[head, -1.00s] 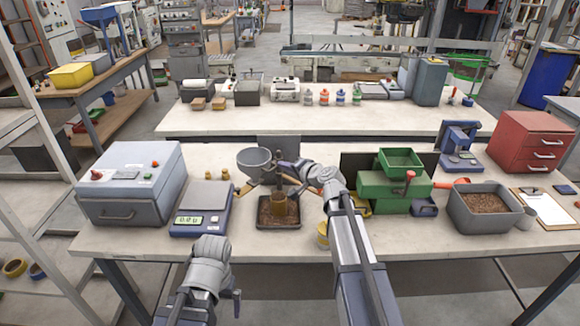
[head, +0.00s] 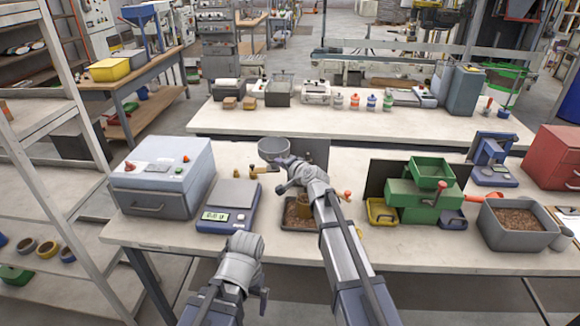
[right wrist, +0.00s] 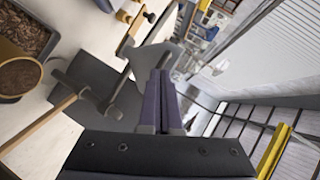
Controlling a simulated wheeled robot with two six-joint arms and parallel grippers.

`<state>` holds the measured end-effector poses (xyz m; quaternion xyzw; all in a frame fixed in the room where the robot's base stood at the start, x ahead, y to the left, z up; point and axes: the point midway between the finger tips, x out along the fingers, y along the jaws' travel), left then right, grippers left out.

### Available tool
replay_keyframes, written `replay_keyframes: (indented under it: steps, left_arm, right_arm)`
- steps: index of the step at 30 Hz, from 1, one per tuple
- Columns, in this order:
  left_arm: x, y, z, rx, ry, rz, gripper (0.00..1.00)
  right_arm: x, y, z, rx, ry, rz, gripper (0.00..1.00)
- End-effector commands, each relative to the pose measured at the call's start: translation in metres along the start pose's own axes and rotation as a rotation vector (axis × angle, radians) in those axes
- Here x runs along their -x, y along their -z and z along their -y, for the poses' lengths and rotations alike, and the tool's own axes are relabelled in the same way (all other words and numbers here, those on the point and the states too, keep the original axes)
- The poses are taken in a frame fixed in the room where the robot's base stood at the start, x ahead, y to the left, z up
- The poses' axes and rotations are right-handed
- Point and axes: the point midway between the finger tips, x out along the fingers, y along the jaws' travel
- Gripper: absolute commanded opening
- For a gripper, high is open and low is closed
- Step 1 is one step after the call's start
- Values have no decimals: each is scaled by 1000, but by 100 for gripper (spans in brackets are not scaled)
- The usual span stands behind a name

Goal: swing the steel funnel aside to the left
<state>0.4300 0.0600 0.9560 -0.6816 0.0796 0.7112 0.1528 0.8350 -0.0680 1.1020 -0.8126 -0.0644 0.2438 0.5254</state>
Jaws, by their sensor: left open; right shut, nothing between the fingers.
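The steel funnel (head: 273,150) is a grey bowl at the back edge of the bench, left of a dark upright panel. A grey flared shape just past the fingertips in the right wrist view (right wrist: 152,62) may be the funnel. My right gripper (head: 282,167) is close by the funnel's right front side; whether it touches cannot be told. Its fingers (right wrist: 165,90) are shut together with nothing between them. My left gripper (head: 263,296) is open and empty, low in front of the bench. The funnel's arm and post are largely hidden by my right arm.
A pellet cup (right wrist: 18,75) stands in a dark tray (head: 291,216), partly behind my right arm. A scale (head: 223,218) and grey control box (head: 160,172) stand left. A green machine (head: 405,193) and pellet bin (head: 500,231) stand right. Small brass pieces (head: 257,170) are near the funnel.

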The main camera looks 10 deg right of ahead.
Motion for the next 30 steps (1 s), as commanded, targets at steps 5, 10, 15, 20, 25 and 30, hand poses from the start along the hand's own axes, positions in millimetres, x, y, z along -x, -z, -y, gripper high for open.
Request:
replay_keyframes:
  steps: [5, 10, 15, 20, 25, 30]
  left_arm:
    - [0, 0, 0, 0, 0, 0, 99]
    - [0, 0, 0, 0, 0, 0, 99]
    - [0, 0, 0, 0, 0, 0, 99]
    - [0, 0, 0, 0, 0, 0, 99]
    - [0, 0, 0, 0, 0, 0, 99]
    - [1, 0, 0, 0, 0, 0, 99]
  right_arm:
    - [-14, -3, 6, -1, 0, 1, 0]
    - [-20, -4, 9, 0, 0, 0, 0]
    - [-22, -5, 10, -1, 0, 0, 0]
    - [-23, -5, 10, -1, 0, 0, 0]
    - [-23, -5, 10, -1, 0, 0, 0]
    - [-21, -5, 11, -1, 0, 0, 0]
